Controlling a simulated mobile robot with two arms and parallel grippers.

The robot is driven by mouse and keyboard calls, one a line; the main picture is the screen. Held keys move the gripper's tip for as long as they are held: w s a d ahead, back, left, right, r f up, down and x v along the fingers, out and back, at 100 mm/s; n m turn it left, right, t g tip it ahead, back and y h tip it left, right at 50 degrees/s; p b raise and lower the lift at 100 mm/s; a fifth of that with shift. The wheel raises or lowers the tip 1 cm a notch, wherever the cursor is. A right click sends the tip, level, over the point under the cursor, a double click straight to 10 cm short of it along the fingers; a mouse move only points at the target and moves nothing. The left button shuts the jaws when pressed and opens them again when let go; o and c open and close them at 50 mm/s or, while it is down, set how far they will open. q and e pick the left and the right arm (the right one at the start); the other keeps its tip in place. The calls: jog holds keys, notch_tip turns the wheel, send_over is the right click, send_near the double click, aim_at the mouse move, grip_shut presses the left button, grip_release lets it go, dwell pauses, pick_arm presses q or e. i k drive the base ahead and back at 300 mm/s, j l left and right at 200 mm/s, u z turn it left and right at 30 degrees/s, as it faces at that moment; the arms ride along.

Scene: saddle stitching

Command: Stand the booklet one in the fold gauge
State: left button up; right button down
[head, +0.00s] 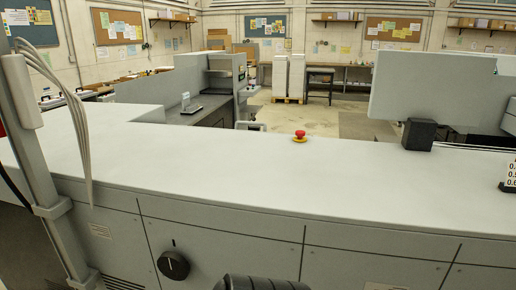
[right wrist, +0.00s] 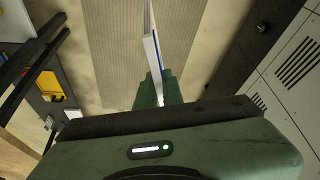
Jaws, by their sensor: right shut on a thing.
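In the right wrist view my right gripper (right wrist: 157,90) is shut on a thin white booklet with a blue edge (right wrist: 152,50). The booklet is seen nearly edge-on and stands out beyond the fingers; its lower part is hidden between them. I cannot tell from this view whether it is booklet one. My right gripper does not show in the head view, and my left gripper shows in neither view. I cannot make out the fold gauge for certain. A numbered card on a dark base (head: 511,172) is cut off by the head view's right edge.
A long pale machine top (head: 250,190) crosses the head view and is mostly clear. A red emergency button (head: 300,135) and a black block (head: 419,134) stand at its far edge. A dark knob (head: 173,264) is on its front. A grey upright and cables stand at left.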

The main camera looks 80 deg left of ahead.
aim_at(192, 111)
jog(key=u, duration=2.5)
